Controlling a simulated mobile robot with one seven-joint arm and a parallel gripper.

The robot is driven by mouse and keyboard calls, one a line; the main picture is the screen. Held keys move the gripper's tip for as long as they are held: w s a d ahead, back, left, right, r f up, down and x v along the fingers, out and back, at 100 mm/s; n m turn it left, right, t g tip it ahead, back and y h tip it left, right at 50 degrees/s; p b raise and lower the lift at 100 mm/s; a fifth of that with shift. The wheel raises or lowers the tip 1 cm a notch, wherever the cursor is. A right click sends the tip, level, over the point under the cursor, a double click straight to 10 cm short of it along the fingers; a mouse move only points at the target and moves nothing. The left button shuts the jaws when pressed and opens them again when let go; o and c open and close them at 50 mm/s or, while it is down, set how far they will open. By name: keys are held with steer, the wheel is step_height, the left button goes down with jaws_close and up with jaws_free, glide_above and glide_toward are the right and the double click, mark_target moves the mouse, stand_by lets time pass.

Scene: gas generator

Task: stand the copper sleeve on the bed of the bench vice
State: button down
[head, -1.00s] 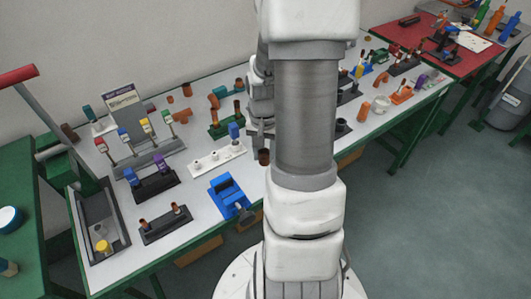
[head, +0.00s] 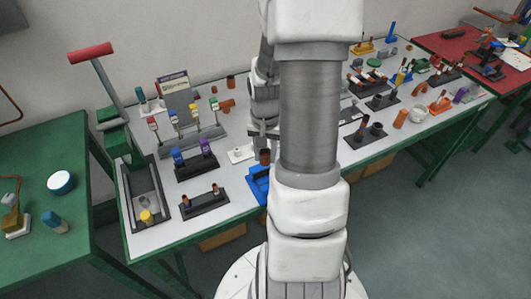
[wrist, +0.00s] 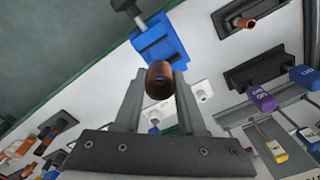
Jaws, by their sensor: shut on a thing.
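The copper sleeve (head: 265,157) is a short brown tube, held upright in my gripper (head: 263,138) in the head view. In the wrist view the sleeve (wrist: 159,82) sits between the fingertips of my gripper (wrist: 162,76), its round end facing the camera. The blue bench vice (head: 257,186) is just below the sleeve in the head view, partly hidden by my arm. In the wrist view the vice (wrist: 157,42) lies beyond the sleeve, which covers part of it. The bed is mostly hidden, and I cannot tell the height gap.
A black holder (head: 205,203) with copper pieces stands left of the vice. Behind it are a dark block (head: 195,166) with blue and purple pieces and a white fixture (head: 240,153). A grey tray (head: 148,195) lies at the bench's left end.

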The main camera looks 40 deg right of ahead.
steer(key=shift+f, duration=0.15)
steer(key=shift+f+b, duration=1.95)
steer(key=shift+f, duration=0.2)
steer(key=shift+f+b, duration=1.35)
steer(key=shift+f, duration=0.2)
steer(key=shift+c, duration=2.1)
jaws_free()
steer(key=shift+w+r, duration=0.15)
steer(key=shift+r, duration=0.4)
step_height(320, 180, up, 16)
steer(key=p, duration=0.2)
steer(key=shift+r, duration=0.2)
